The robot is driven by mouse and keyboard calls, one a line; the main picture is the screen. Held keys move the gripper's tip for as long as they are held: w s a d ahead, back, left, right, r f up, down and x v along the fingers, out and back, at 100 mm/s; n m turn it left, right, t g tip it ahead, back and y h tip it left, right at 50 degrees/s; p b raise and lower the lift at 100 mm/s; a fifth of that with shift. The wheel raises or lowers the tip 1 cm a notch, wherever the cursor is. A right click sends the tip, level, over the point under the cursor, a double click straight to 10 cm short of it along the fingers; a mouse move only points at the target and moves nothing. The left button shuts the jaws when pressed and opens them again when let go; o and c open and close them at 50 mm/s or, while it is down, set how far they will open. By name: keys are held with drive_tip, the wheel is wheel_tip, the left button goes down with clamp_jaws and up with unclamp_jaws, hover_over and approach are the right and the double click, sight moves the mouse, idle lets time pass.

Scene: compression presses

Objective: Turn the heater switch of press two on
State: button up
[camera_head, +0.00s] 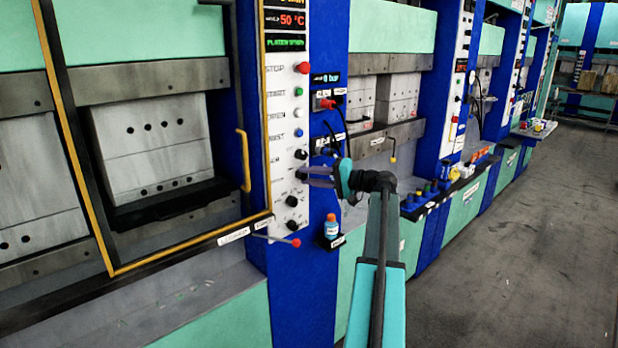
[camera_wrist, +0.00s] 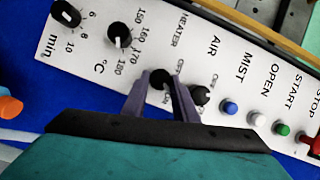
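The heater switch (camera_wrist: 160,79) is a round black knob on the white control panel, beside the HEATER label with OFF and ON marks. My gripper (camera_wrist: 160,82) reaches up from below in the wrist view, its two grey fingertips on either side of this knob. The fingers are apart with the knob between them; whether both press on it is unclear. The knob's pointer direction is too dark to read. In the head view my gripper (camera_head: 308,175) is at the panel's lower half, and its fingers largely hide the knob. No press number is readable.
The air knob (camera_wrist: 200,95) sits close beside the right finger. The temperature knob (camera_wrist: 119,35) and minutes knob (camera_wrist: 66,14) are up left. The aisle floor (camera_head: 510,240) at right is clear.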

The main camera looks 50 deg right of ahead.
drive_tip(key=o, duration=0.4)
drive_tip(key=shift+s, duration=0.15)
drive_tip(key=b+v, duration=0.3)
drive_tip(key=v, duration=1)
drive_tip(key=shift+s+d+r, duration=0.1)
drive_tip(key=shift+s, duration=0.2)
